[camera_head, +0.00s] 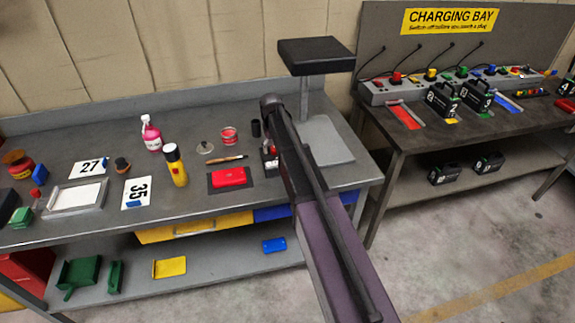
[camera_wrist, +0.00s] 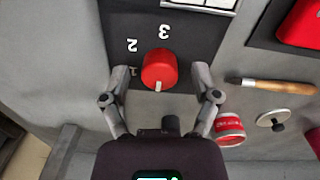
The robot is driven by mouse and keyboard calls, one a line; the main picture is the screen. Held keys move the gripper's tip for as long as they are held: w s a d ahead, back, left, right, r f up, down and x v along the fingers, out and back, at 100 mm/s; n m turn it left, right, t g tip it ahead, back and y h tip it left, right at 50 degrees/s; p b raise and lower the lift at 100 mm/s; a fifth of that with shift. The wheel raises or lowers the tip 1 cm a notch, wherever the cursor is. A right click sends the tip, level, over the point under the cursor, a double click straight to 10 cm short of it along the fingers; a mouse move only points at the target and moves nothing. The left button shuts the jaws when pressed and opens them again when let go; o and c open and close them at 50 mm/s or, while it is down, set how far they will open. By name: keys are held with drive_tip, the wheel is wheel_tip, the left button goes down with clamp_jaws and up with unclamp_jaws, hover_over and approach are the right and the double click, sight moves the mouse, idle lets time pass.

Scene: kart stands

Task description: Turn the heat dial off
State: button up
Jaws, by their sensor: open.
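The heat dial (camera_wrist: 159,66) is a round red knob on a dark panel (camera_wrist: 190,42) in the wrist view. Its white mark points toward the bottom of that picture. The white numbers 1, 2 and 3 beside it appear upside down. My gripper (camera_wrist: 161,72) is open, with one finger on each side of the dial. Gaps show between the fingers and the knob, and I cannot tell their height relative to it. In the head view my arm hides most of this area, and the dial cannot be made out clearly.
A wooden-handled tool (camera_wrist: 272,86), a red tin (camera_wrist: 230,128) and a round lid (camera_wrist: 272,119) lie near my right finger in the wrist view. A red case (camera_head: 230,177) rests on a dark mat. A raised dark plate on a post (camera_head: 316,54) stands behind my arm.

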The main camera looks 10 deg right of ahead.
drive_tip(key=m, duration=2.1)
drive_tip(key=shift+d, duration=0.1)
wheel_tip(320, 180, up, 14)
drive_tip(key=p, duration=1.4)
drive_tip(key=s+f+n+b, duration=0.2)
drive_tip(key=s+n, duration=0.4)
drive_tip(key=s, duration=0.4)
drive_tip(key=s+f+n+b, duration=0.2)
drive_tip(key=s+n, duration=0.5)
drive_tip(key=s, duration=0.3)
drive_tip(key=shift+f+b, duration=0.3)
drive_tip(key=shift+f, duration=0.05)
idle(0.4)
